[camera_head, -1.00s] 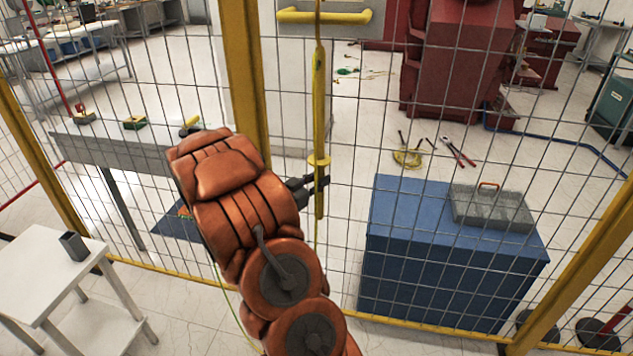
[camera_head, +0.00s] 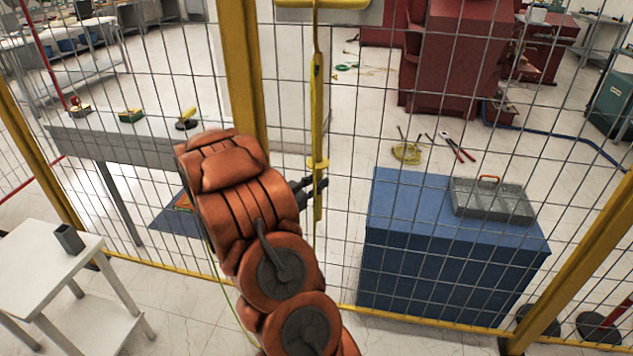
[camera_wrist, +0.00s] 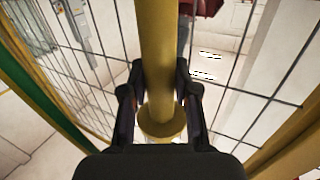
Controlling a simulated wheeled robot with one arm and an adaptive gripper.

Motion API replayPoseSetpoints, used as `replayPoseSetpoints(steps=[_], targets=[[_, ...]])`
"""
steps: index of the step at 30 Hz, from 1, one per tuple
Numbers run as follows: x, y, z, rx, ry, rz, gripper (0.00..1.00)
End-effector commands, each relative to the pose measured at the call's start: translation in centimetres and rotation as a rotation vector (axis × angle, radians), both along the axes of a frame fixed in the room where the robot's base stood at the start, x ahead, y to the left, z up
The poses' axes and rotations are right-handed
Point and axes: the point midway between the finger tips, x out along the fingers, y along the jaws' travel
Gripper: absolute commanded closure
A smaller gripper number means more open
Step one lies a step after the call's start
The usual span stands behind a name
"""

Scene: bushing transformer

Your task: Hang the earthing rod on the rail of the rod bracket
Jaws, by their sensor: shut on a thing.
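The yellow earthing rod (camera_head: 317,110) hangs upright in front of the mesh fence in the head view. Its thin upper part crosses the yellow rail (camera_head: 345,4) at the top edge. The rod's top end is out of frame, so I cannot tell whether it touches the rail. My gripper (camera_head: 318,186) is shut around the rod just below its yellow collar (camera_head: 317,163). In the wrist view the rod (camera_wrist: 158,50) runs between the dark fingers of my gripper (camera_wrist: 160,100), with the collar (camera_wrist: 161,121) close by. The bracket is mostly cut off.
The mesh fence with yellow posts (camera_head: 245,70) stands close behind the rod. Beyond it are a blue cabinet (camera_head: 420,255) with a grey tray (camera_head: 492,200) and a grey table (camera_head: 150,148). A small white table (camera_head: 40,260) stands at the left.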

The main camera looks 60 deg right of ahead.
Motion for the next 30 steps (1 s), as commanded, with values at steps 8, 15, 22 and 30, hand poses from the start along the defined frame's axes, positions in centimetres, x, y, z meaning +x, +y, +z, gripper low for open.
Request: replayPoseSetpoints(steps=[8,15,22,30], targets=[[0.0,0.0,0.1,-0.002,-0.001,0.0,0.62],[0.0,0.0,0.1,-0.001,0.0,0.0,0.41],[0.0,0.0,0.0,0.0,0.0,-0.001,0.41],[0.3,1.5,0.0,0.001,-0.002,0.001,0.41]])
